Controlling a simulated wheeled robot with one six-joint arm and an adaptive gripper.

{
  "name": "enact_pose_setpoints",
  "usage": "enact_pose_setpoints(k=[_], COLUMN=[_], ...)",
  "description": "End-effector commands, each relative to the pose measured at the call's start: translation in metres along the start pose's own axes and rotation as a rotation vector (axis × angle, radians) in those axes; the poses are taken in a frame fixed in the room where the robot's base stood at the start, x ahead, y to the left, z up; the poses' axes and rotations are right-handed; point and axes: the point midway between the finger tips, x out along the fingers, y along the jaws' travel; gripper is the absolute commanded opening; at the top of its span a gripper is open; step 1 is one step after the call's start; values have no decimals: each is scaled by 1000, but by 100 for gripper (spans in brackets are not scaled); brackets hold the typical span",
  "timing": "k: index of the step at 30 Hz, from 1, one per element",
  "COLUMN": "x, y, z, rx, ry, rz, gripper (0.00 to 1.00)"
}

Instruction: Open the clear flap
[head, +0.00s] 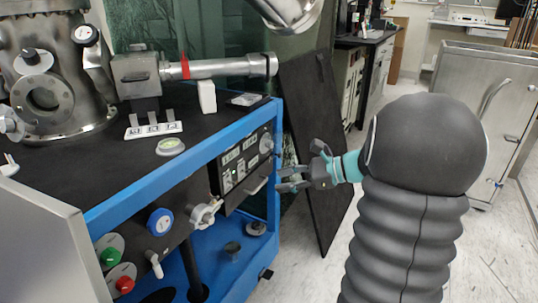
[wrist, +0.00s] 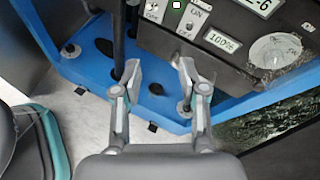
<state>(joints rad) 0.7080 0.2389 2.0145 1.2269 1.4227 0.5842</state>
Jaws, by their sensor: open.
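The black control panel (head: 245,168) is set in the blue frame of the bench, and it also shows upper right in the wrist view (wrist: 225,62). It carries labels, displays and a round dial (wrist: 277,48). A clear flap cannot be told apart for sure; a pale, glassy patch lies around the dial. My gripper (head: 288,179) is just right of the panel in the head view, apart from the frame's corner post. In the wrist view my gripper (wrist: 158,75) has its two fingers spread with nothing between them, left of and below the panel.
The blue frame (head: 180,160) edges the bench, with a metal chamber (head: 58,75) on top. A blue knob (head: 160,222) and a valve (head: 205,213) stick out in front. A dark board (head: 318,150) leans behind my gripper.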

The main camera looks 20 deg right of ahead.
Motion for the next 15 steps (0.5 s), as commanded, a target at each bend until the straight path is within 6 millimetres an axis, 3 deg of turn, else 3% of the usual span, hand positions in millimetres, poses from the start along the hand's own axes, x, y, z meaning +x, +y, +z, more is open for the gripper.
enact_pose_setpoints(k=[1, 6, 11, 15], x=[-13, -55, -82, -87], y=[-18, -64, -85, -92], z=[-20, -63, -87, -92], rx=[78, 258, 340, 361], ry=[-48, -199, -284, -309], rz=[-63, -235, -328, -353], gripper=[42, 42, 42, 42])
